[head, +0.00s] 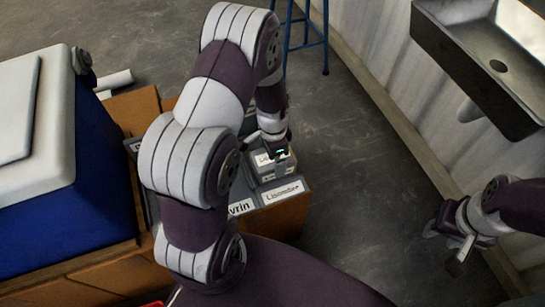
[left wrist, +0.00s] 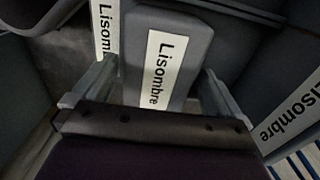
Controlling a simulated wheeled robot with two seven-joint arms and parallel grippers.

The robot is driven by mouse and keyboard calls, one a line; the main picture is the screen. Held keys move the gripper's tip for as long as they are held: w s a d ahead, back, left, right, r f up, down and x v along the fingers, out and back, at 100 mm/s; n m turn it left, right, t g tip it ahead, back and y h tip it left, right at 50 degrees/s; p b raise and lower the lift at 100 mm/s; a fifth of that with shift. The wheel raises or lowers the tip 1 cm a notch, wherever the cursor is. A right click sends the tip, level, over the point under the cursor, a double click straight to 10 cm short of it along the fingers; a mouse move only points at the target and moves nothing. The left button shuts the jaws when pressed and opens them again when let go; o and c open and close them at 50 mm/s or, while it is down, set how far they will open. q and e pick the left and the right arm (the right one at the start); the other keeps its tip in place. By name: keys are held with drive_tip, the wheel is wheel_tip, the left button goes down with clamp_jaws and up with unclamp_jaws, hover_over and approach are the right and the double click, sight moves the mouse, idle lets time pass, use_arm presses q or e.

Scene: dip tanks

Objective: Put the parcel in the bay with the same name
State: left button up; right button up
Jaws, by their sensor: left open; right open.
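The grey parcel (head: 278,173) has a white label, which reads "Lisombre" in the left wrist view (left wrist: 168,65). In the head view it sits directly behind the bay plate marked "Lisombre" (head: 285,193), apparently in that bay. My left gripper (head: 274,148) is over the parcel, with its open fingers on either side of it in the left wrist view (left wrist: 158,85). Whether the fingers touch it, and the parcel's underside, cannot be seen. My right gripper (head: 444,249) is open and empty, at the right, away from the bays.
A neighbouring bay plate ends in "vrin" (head: 241,208); my left arm hides the rest. A blue bin with a white lid (head: 75,215) stands at the left. A metal sink (head: 490,60) is on the right wall, and a blue stool (head: 305,40) is at the back. Bare floor lies between.

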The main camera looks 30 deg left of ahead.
use_arm(q)
wheel_tip(320, 180, up, 9)
drive_tip(key=p, duration=0.2)
drive_tip(key=s+d+r+n+t, duration=0.1)
drive_tip(key=s+d+r+n, duration=0.4)
drive_tip(key=s+r+n, duration=0.3)
drive_tip(key=shift+s+d+r, duration=0.15)
drive_tip(key=shift+s+r, duration=0.35)
drive_tip(key=shift+r, duration=0.3)
use_arm(e)
wheel_tip(320, 180, up, 3)
drive_tip(key=shift+r, duration=0.2)
